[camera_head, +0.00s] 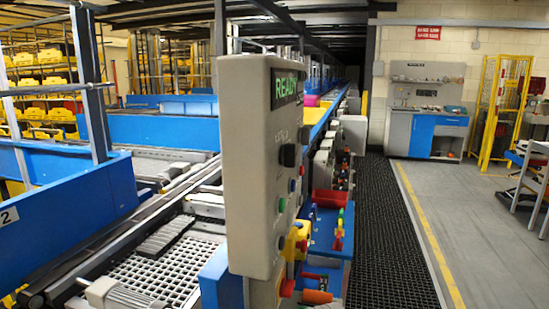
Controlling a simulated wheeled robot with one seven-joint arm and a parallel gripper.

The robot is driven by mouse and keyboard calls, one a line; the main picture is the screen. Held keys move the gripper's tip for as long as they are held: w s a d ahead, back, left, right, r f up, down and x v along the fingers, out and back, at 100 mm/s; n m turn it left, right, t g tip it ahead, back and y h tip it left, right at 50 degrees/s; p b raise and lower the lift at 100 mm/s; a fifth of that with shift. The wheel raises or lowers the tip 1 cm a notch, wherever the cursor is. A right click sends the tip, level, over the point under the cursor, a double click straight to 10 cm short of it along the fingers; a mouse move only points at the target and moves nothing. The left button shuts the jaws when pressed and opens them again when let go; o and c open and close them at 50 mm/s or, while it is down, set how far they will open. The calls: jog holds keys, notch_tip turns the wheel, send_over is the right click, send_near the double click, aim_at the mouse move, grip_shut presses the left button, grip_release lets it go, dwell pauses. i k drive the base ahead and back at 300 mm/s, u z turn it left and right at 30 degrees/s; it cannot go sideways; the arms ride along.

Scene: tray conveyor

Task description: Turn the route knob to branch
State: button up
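A grey control panel (246,160) stands close in the middle of the view, seen steeply from the side. Its display (287,86) reads READY in green. A black knob (289,155) sticks out at mid height, and a second dark knob (304,134) sits a little higher and further right. The knob labels are too slanted to read, so I cannot tell which one is the route knob or where it points. My gripper is not in view.
The conveyor (170,275) with blue side walls (70,200) runs along the left. Right of the panel are a red bin (329,199) and coloured handles on a blue stand. A black floor mat (385,230) and open grey floor lie right. A workbench (435,135) stands behind.

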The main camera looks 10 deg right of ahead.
aim_at(287, 152)
jog(key=u, duration=3.15)
jog(key=k, duration=1.55)
jog(key=z, duration=0.6)
